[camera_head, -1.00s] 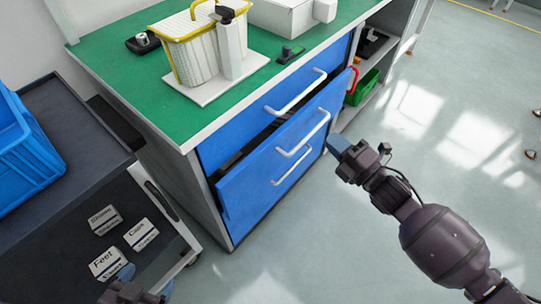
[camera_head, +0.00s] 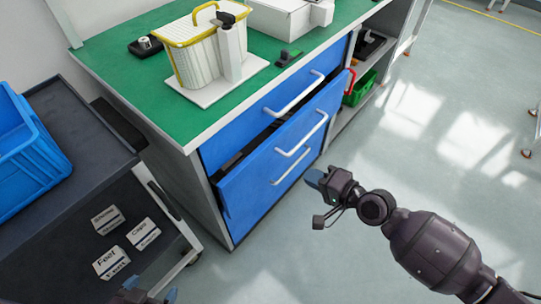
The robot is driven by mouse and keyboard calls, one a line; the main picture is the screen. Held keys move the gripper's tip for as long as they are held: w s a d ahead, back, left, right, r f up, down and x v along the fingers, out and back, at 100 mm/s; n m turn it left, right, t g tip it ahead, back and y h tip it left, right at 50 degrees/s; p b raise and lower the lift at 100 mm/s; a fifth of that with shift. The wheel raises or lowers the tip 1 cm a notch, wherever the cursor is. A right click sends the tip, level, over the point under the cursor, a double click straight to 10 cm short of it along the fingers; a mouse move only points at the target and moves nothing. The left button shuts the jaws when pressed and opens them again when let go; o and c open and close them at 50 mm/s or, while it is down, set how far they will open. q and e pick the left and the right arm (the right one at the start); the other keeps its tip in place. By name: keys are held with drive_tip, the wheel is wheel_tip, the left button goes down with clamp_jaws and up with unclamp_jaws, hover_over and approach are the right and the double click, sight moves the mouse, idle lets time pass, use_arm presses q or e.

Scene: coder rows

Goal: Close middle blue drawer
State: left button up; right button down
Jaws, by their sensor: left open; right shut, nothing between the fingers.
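The middle blue drawer (camera_head: 262,160) of the workbench cabinet is pulled out a little, with a dark gap above its front edge. Its white handle (camera_head: 303,134) faces me. The top blue drawer (camera_head: 246,115) looks flush with the cabinet, and a lower handle (camera_head: 298,167) shows beneath the middle one. My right gripper (camera_head: 315,180) is shut and empty, in front of the drawers near the lower handle, apparently apart from them. My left gripper (camera_head: 149,291) is open at the bottom edge, mostly cut off by the frame.
A dark cart (camera_head: 92,139) with a blue crate (camera_head: 28,150) and labelled boxes (camera_head: 111,262) stands at left. The green worktop (camera_head: 125,85) carries a yellow-rimmed basket (camera_head: 195,55). A green bin (camera_head: 362,88) sits on a shelf at right.

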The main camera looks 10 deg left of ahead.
drive_tip(key=m, duration=0.1)
drive_tip(key=b, duration=0.1)
approach(263, 154)
drive_tip(key=shift+m, duration=0.3)
drive_tip(key=x, duration=0.5)
drive_tip(key=shift+w+a+f, duration=0.2)
drive_tip(key=shift+a, duration=0.1)
use_arm(q)
drive_tip(key=shift+w+d, duration=0.15)
drive_tip(key=shift+w, duration=0.2)
use_arm(e)
drive_tip(key=shift+w+a, duration=0.4)
drive_tip(key=shift+a, duration=0.2)
